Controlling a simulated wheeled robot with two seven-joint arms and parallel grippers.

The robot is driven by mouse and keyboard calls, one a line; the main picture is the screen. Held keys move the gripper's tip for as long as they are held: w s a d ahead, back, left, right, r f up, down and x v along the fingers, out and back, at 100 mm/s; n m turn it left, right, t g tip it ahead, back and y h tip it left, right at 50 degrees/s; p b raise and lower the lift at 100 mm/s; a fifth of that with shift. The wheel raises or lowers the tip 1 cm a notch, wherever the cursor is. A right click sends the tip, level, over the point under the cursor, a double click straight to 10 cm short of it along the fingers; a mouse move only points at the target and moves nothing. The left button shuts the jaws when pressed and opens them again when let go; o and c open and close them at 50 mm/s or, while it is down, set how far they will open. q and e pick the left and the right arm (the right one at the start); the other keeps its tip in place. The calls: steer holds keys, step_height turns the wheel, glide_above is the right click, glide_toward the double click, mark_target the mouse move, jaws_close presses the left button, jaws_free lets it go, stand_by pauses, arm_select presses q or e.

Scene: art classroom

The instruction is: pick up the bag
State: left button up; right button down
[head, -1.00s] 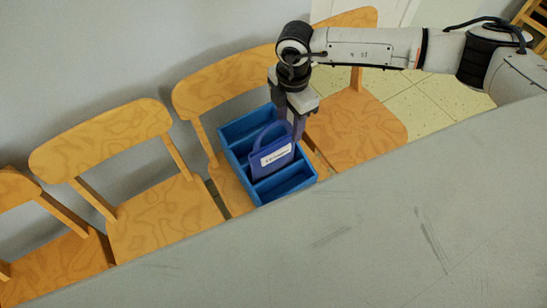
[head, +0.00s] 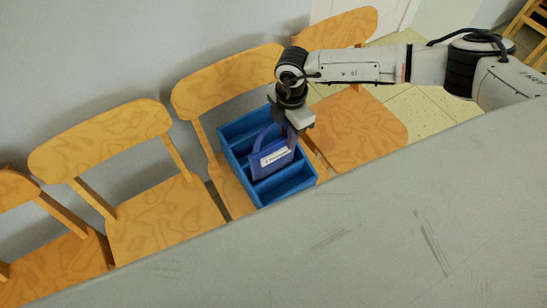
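The bag (head: 271,162) is blue-violet with a looped handle and a white label on its front. It stands upright inside a blue compartmented crate (head: 264,203), which rests on a wooden chair. My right gripper (head: 285,136) points down at the upper right of the bag, beside its handle. Its fingers overlap the handle area in the picture, and the view does not show whether they are open or closed, or whether they touch the bag. My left gripper is not in view.
Several wooden chairs (head: 95,143) stand in a row along the grey wall (head: 75,60). A grey tabletop (head: 370,235) fills the foreground and is bare. Its edge runs close in front of the crate.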

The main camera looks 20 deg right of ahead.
step_height(320, 180, up, 10)
steer(key=shift+r+p, duration=0.1)
steer(key=shift+p, duration=0.3)
stand_by(0.3)
stand_by(1.1)
